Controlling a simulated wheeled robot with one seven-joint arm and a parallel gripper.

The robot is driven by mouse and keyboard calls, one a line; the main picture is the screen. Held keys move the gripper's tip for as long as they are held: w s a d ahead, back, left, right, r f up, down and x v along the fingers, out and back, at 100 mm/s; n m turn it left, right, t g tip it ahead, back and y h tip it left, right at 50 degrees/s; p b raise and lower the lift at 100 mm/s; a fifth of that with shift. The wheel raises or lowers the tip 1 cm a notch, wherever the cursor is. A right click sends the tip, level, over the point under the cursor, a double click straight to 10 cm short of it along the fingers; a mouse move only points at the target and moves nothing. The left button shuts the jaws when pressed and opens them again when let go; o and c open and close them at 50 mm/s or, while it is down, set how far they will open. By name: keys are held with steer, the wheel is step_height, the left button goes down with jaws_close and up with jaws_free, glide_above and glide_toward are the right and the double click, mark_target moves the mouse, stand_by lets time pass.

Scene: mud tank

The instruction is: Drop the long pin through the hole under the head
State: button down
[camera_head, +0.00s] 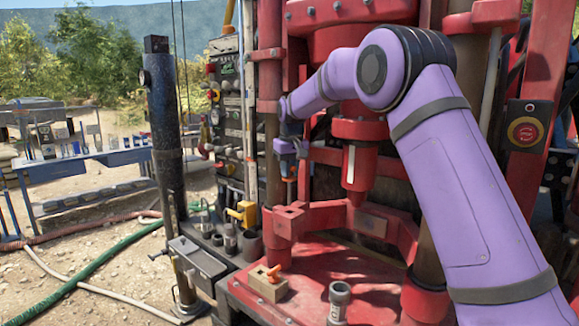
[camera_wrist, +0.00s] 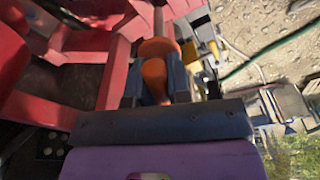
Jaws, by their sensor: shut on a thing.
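My gripper (camera_head: 288,160) is beside the red head (camera_head: 362,150), to its left, above the red bracket (camera_head: 290,216). In the wrist view, my gripper (camera_wrist: 155,85) is shut on the orange grip of the long pin (camera_wrist: 158,48). A round orange collar sits beyond the fingertips. The pin's shaft is mostly hidden behind the collar, and its lower end cannot be made out. The red bracket has a small dark spot on its top; I cannot tell whether this is the hole.
A wooden block (camera_head: 267,285) with an orange-handled piece and a grey cylinder (camera_head: 339,301) stand on the red deck (camera_head: 310,270). A dark upright post (camera_head: 167,150) and a control panel (camera_head: 228,105) stand left. Red frame members crowd around the gripper.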

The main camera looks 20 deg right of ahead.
mark_target(289, 203)
steer(key=shift+f, duration=5.35)
steer(key=c, duration=1)
jaws_free()
steer(key=r, duration=0.3)
steer(key=s+r, duration=0.1)
steer(key=r, duration=0.6)
steer(key=shift+s+d+r, duration=0.1)
steer(key=shift+s+r, duration=0.05)
steer(key=shift+r, duration=0.2)
